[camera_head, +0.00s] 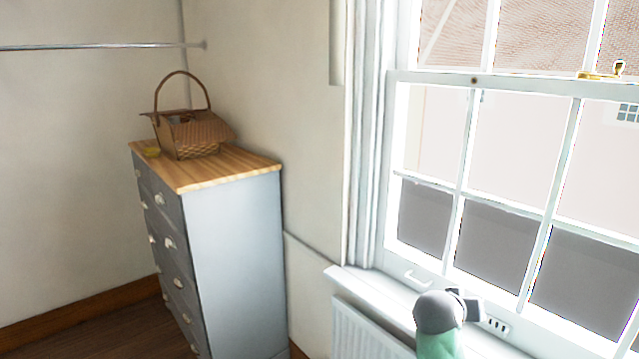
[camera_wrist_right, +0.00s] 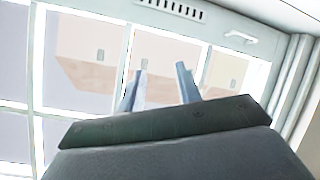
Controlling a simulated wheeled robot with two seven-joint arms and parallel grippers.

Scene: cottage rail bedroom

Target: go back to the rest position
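My right gripper (camera_wrist_right: 161,69) shows in the right wrist view with its two fingers apart and nothing between them. It points towards the white-framed window, with the glazing behind the fingertips. In the head view, a grey and green part of my own arm rises at the bottom, in front of the window sill; the gripper's fingers cannot be made out there. My left gripper is in neither view.
The window (camera_head: 512,140) fills the right side, with a white sill (camera_head: 375,283) and a radiator (camera_head: 362,332) below. A grey chest of drawers (camera_head: 240,260) with a wooden top stands left, carrying a wicker basket (camera_head: 198,137). A rail (camera_head: 100,46) runs along the wall.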

